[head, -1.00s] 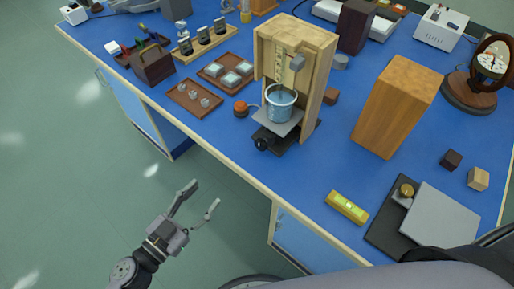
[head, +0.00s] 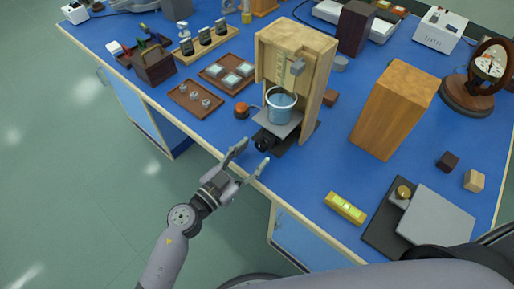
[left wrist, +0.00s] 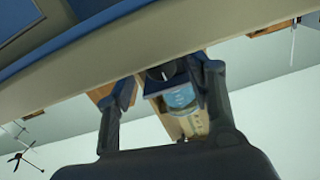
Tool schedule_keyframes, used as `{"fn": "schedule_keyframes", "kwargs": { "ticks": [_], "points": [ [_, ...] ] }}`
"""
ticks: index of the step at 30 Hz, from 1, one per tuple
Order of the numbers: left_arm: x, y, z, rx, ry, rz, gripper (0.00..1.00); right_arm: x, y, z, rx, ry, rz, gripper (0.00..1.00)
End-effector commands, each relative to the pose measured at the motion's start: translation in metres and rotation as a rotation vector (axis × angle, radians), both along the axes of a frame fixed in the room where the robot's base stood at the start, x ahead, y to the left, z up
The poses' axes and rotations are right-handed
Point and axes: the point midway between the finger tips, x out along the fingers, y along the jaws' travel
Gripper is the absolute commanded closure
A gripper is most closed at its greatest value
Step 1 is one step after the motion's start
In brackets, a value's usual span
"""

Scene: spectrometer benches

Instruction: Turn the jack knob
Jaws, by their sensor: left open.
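The jack knob (head: 262,144) is a small black knob on the front of a dark lab jack (head: 284,141), near the bench's front edge. The jack's plate carries a beaker of blue liquid (head: 281,104) inside a wooden frame (head: 316,95). My left gripper (head: 252,157) is open and empty, just in front of the knob, fingers pointing at it. In the left wrist view the dark knob (left wrist: 157,73) shows between the two open fingers (left wrist: 166,88), with the beaker (left wrist: 181,97) behind it. I see no contact. My right gripper is out of view.
An orange-topped button (head: 241,109) and a tray of small pieces (head: 188,108) stand left of the jack. A yellow level (head: 345,207) and a tall wooden block (head: 393,108) stand right. The blue bench's pale front edge (head: 196,139) runs close to my left gripper.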

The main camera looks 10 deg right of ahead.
Motion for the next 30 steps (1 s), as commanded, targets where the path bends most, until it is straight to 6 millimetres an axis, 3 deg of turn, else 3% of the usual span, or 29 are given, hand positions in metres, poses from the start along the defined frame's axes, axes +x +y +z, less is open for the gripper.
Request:
{"fn": "schedule_keyframes", "kwargs": {
  "ticks": [6,16,30],
  "points": [
    [0.014,-0.018,0.0,-0.001,0.001,0.001,0.51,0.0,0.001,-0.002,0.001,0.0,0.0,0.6],
    [0.016,-0.02,-0.001,0.001,0.001,0.001,0.51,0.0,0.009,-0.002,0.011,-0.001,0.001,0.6],
    [0.016,-0.02,-0.001,0.001,0.001,0.001,0.81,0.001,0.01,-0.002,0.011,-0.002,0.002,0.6]
  ]
}}
